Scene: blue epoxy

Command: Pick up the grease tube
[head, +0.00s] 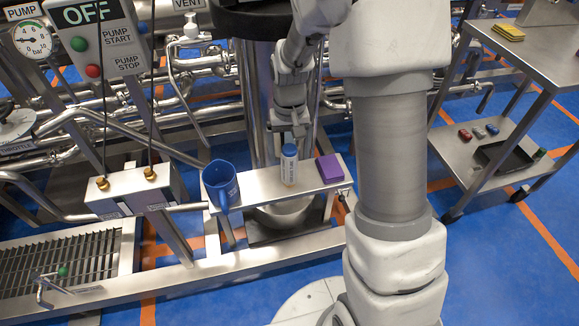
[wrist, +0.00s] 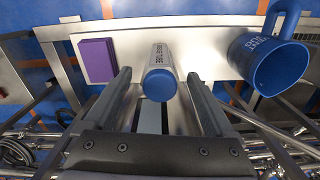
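The grease tube (head: 289,167) stands upright on a narrow steel shelf (head: 258,186), pale with a blue cap on top. In the wrist view the tube (wrist: 161,62) points its blue cap toward me and lies between the lines of my two fingers. My gripper (head: 291,128) is just behind and above the tube in the head view, partly hidden by its own links. In the wrist view my gripper (wrist: 160,76) is open, with a visible gap on each side of the tube. I cannot tell how far the fingertips reach past the cap.
A blue mug (head: 221,186) stands left of the tube on the shelf, and a purple block (head: 329,168) stands close on its right. Steel pipes run behind the shelf. A steel cart (head: 545,50) stands at the right with small items on its lower shelf.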

